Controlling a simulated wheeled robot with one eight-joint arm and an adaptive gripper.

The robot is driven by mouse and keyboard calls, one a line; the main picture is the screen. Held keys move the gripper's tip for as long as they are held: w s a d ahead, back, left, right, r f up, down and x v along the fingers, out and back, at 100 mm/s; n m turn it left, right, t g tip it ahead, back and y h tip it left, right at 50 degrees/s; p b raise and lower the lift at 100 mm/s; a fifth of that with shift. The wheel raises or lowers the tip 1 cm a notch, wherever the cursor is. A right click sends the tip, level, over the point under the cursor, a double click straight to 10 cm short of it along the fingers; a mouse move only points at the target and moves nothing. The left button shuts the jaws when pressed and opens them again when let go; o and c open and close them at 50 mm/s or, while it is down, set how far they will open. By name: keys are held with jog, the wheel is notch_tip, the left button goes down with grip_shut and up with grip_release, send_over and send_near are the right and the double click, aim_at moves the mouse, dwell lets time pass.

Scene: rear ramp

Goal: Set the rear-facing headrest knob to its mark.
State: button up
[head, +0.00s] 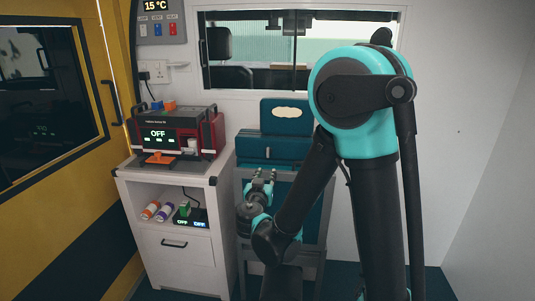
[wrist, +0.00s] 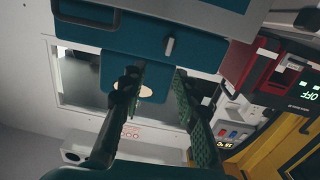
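The teal seat (head: 272,150) stands against the back wall in the head view, its headrest (head: 286,124) carrying a cream oval patch. My gripper (head: 264,174) is in front of the seat, below the headrest. In the tilted, upside-down wrist view, the two fingers of my gripper (wrist: 156,84) are apart with nothing between them, overlapping the teal headrest (wrist: 116,74) and its cream patch. A small grey lever-like part (wrist: 169,46) shows on the teal seat. I cannot tell whether it is the knob. No knob or mark is clearly visible.
A white cabinet (head: 188,255) stands left of the seat, with a red device (head: 190,133) reading OFF on top and bottles on its shelf. A window (head: 250,50) is behind the seat. A yellow door (head: 50,200) is at far left. The right wall is bare.

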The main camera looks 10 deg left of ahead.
jog(key=a, duration=0.2)
send_near(268, 151)
jog(key=shift+y, duration=0.3)
jog(key=w, duration=0.9)
jog(key=shift+w+d+f, duration=0.2)
jog(key=shift+d+f, duration=0.05)
jog(key=shift+f, duration=0.05)
jog(key=shift+c, duration=0.2)
grip_shut()
